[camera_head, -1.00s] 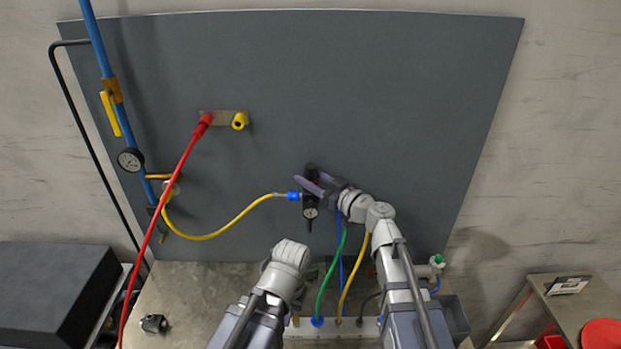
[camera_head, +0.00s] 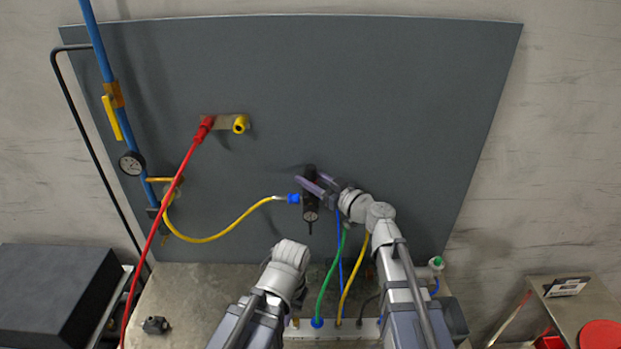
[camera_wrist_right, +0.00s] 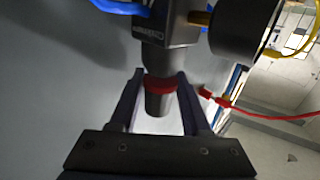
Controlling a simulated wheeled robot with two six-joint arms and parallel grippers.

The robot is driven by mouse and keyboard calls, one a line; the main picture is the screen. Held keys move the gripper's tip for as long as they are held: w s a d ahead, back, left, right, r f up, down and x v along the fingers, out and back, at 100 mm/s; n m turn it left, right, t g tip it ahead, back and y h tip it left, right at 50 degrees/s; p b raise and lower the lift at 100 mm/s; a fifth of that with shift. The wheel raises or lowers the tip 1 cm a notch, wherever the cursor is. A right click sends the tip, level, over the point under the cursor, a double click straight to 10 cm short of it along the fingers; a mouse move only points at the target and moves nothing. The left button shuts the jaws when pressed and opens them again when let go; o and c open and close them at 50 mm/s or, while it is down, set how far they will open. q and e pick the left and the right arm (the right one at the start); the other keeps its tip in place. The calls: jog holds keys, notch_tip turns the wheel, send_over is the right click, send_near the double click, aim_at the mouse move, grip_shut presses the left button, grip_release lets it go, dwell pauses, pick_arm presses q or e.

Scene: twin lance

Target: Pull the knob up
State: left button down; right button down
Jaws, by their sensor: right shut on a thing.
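The knob is the dark cylinder on the regulator (camera_head: 310,214), which is fixed to the grey panel. In the right wrist view the knob (camera_wrist_right: 157,103) lies between my two fingers, and a red ring (camera_wrist_right: 160,84) shows between it and the regulator body (camera_wrist_right: 165,30). My right gripper (camera_head: 313,184) is shut on the knob, its purple-grey fingers on either side of it. In the head view the fingers partly cover the knob. My left arm rises in the lower middle, below the regulator; its gripper fingers are not visible.
A red cable (camera_head: 160,226) and blue pipe (camera_head: 97,45) stand at left. The panel's upper right is bare.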

jog(key=shift+r, duration=0.1)
jog(key=shift+c, duration=1.8)
grip_release()
jog(key=v, duration=0.7)
jog(key=shift+s+d, duration=0.3)
